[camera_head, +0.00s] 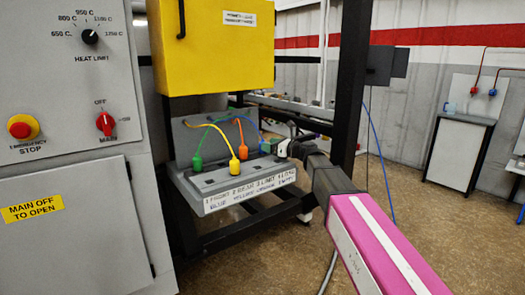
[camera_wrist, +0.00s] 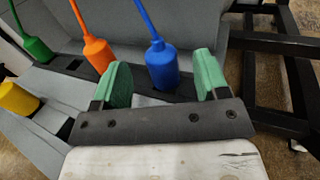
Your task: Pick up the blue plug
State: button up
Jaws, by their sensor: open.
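In the wrist view the blue plug (camera_wrist: 163,68) stands on the grey panel, with its blue cable rising from the top. My gripper (camera_wrist: 162,62) is open. Its two green-padded fingers lie one on each side of the plug in the picture, with gaps on both sides. I cannot tell how far the plug is from the pads in depth. In the head view my gripper (camera_head: 284,148) is at the right end of the panel (camera_head: 215,183). The blue plug's body is not clearly visible there; only its thin blue cable shows.
An orange plug (camera_wrist: 99,54) stands left of the blue one, with a green plug (camera_wrist: 37,47) further left. A yellow plug (camera_wrist: 18,100) is nearer the front. The yellow box (camera_head: 215,55) hangs above the panel. A black post (camera_head: 348,90) rises behind my arm.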

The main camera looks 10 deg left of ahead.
jog(key=shift+x, duration=2.85)
jog(key=c, duration=1)
